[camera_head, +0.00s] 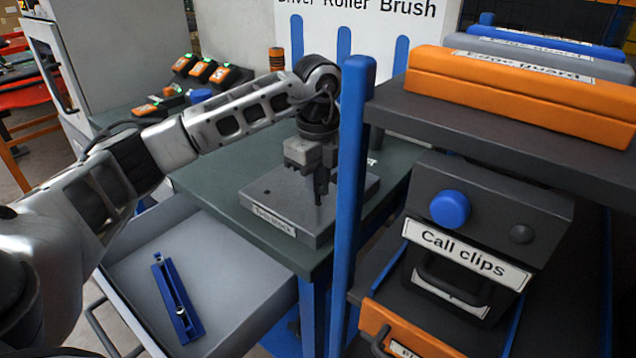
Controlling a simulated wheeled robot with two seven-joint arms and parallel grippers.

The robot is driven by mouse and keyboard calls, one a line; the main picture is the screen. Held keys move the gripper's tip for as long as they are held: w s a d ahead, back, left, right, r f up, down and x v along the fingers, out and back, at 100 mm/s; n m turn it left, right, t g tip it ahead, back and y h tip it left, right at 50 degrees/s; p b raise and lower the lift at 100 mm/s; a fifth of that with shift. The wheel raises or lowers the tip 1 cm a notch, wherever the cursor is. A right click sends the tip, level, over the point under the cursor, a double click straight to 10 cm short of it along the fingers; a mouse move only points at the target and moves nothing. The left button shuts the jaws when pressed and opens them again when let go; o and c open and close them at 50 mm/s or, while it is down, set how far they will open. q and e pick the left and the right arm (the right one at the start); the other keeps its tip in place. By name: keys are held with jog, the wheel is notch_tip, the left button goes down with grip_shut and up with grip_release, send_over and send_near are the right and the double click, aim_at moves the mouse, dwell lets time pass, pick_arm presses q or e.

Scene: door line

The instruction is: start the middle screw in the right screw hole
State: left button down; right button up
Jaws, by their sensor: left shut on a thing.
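My left gripper (320,192) points down, close above the right part of a grey block (290,225) with a white label on its front. Its fingers are shut; the screw between them is too small to make out. A small dark hole (266,191) shows in the block's top at left; the right screw hole is hidden by the gripper. A blue screw rack (172,288) lies in the open drawer, with a screw (157,259) near its far end and another (181,311) toward its near end. No screw shows clearly between them. My right gripper is not in view.
The block rests on a dark green bench top (215,180) over the open grey drawer (225,290). A blue post (352,200) stands just right of the block, before a shelf with an orange "Edge guard" box (520,90) and a "Call clips" bin (470,250).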

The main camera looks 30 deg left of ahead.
pick_arm(q)
jog(key=shift+f, duration=0.5)
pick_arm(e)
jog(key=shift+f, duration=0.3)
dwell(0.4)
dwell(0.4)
pick_arm(q)
jog(key=c, duration=1.3)
grip_release()
notch_tip(320, 180, up, 16)
jog(key=shift+r+p, duration=0.1)
jog(key=shift+p, duration=0.9)
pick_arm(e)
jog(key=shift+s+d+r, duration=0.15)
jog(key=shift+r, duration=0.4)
